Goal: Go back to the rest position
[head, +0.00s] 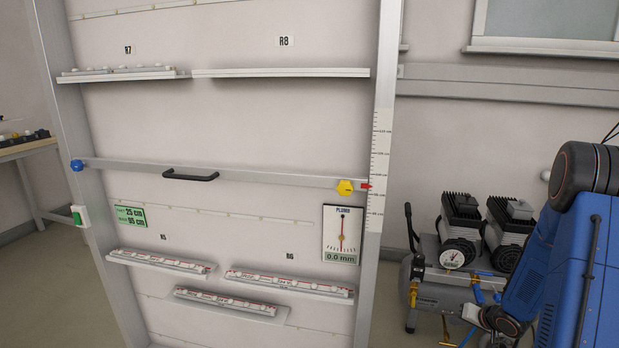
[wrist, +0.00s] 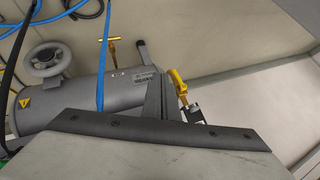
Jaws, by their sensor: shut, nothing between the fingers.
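My gripper (wrist: 163,92) shows in the wrist view as dark fingers closed together, with nothing between them. It points toward a grey cylindrical tank (wrist: 95,100) with a yellow-handled valve (wrist: 178,82) beside the fingers. I cannot tell whether the fingers touch anything. In the head view my blue arm is folded down at the right edge, in front of the compressor (head: 465,245). The gripper end is not clearly seen there.
A tall metal frame (head: 380,120) stands at centre, with a crossbar (head: 260,176), a black handle (head: 190,175), a yellow knob (head: 345,187) and a blue knob (head: 77,165). Shelves (head: 280,73) and labelled light strips (head: 290,283) sit on it. Open floor lies at the left.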

